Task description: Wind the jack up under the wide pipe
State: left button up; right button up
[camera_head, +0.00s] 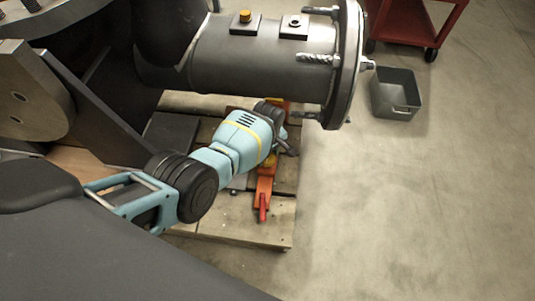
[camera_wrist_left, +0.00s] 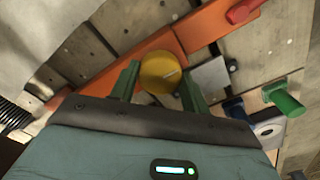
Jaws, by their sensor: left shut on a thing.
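The wide dark pipe (camera_head: 270,62) runs across the top of the head view and ends in a flange (camera_head: 347,65). The orange jack (camera_head: 264,184) lies on a wooden pallet below the pipe, partly hidden by my left arm. Its red end (camera_head: 262,208) points towards the front. In the left wrist view, my left gripper (camera_wrist_left: 159,85) has its two green fingers on either side of a round yellow knob (camera_wrist_left: 160,70) on the jack's orange body (camera_wrist_left: 125,62). It is shut on this knob. My right gripper is not in view.
The pallet (camera_head: 235,228) has a bare front part. A grey bin (camera_head: 396,93) and a red cart (camera_head: 415,22) stand on the floor at the right. Bolts stick out of the flange close above my left gripper. Green and blue knobs (camera_wrist_left: 284,98) lie near the gripper.

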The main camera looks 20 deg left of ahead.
aim_at(267, 157)
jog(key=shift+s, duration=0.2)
pick_arm(q)
jog(key=o, duration=1)
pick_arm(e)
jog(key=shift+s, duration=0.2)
pick_arm(q)
jog(key=shift+r, duration=0.1)
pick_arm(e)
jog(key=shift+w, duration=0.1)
pick_arm(q)
jog(key=shift+r+p, duration=0.45)
jog(key=shift+r, duration=0.2)
notch_tip(267, 157, up, 6)
jog(key=p, duration=0.3)
jog(key=shift+r+p, duration=0.2)
jog(key=shift+p, duration=0.2)
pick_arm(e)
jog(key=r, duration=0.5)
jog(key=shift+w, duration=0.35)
